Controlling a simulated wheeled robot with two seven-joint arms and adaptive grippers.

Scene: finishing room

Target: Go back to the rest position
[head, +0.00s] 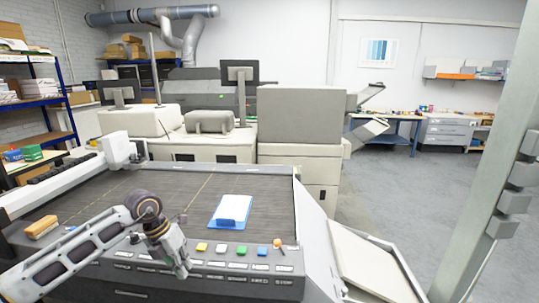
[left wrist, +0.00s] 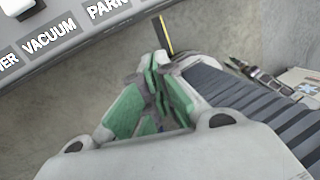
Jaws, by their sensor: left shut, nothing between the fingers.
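My left arm comes in from the left in the head view. My left gripper (head: 182,267) hangs over the front edge of the cutting table (head: 130,195), in front of its button panel, pointing down. In the left wrist view its green-padded fingers (left wrist: 155,85) are shut with nothing between them. My right gripper is in neither view.
The panel (head: 225,262) has several coloured buttons and labels; "VACUUM" shows in the left wrist view (left wrist: 50,35). A grey post (head: 490,170) stands right.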

